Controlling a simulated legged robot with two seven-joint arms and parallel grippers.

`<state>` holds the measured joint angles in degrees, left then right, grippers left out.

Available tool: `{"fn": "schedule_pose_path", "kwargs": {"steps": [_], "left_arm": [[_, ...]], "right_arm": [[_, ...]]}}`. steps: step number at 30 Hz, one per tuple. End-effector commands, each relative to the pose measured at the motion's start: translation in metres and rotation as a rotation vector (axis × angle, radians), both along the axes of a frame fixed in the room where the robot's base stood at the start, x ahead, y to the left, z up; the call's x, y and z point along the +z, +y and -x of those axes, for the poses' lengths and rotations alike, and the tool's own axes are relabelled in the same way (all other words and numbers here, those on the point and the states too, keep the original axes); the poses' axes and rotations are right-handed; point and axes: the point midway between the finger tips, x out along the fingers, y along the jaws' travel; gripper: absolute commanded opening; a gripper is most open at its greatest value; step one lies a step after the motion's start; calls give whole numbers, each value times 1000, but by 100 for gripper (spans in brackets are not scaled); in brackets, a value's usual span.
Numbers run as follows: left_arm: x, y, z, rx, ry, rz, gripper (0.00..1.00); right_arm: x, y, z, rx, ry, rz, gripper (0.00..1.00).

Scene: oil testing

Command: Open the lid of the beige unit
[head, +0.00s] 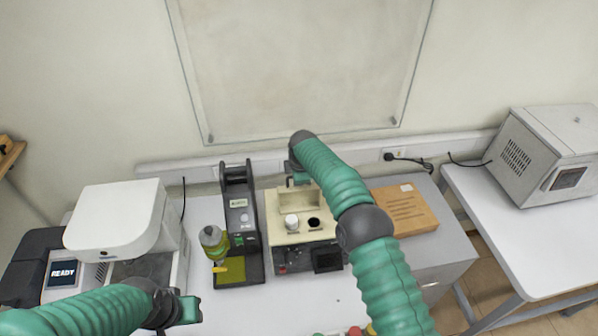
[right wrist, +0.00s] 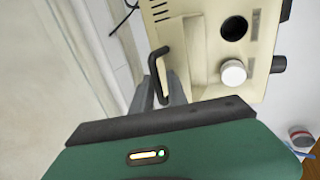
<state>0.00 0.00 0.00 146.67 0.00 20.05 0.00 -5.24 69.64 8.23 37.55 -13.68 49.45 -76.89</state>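The beige unit (head: 276,232) stands on the table in the middle of the head view, and its top shows in the right wrist view (right wrist: 207,85). A white round cap (head: 292,222) and a dark round opening (head: 314,222) are on its top. A bent black handle (right wrist: 157,72) is at the unit's edge. My right gripper (right wrist: 163,92) has one grey finger on each side of the handle; I cannot tell whether they press on it. The lid's outline is unclear. My left gripper (head: 190,310) is low at the left, away from the unit, its fingers unclear.
A black device (head: 240,205) stands close left of the beige unit, with a yellow-green bottle (head: 214,243) in front. A white machine (head: 115,222) is further left. A wooden box (head: 405,209) lies to the right. A grey oven (head: 545,155) sits on another table.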

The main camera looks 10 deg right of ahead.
Motion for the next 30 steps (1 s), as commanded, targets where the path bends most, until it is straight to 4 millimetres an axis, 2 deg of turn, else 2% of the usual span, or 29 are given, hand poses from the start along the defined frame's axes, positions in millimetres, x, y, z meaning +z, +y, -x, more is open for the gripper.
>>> {"fn": "schedule_pose_path", "kwargs": {"steps": [5,12,18,23,30], "left_arm": [[-23,0,0,0,0,0,36],[-58,0,0,0,0,0,36],[-69,0,0,0,0,0,36],[-71,0,0,0,0,0,36],[-70,0,0,0,0,0,36]], "right_arm": [[24,-1,11,0,-8,0,19],[89,-2,40,0,-11,1,19],[133,-2,58,-1,-7,0,19],[148,-2,65,-1,-3,1,19],[150,-2,65,0,-3,1,19]]}}
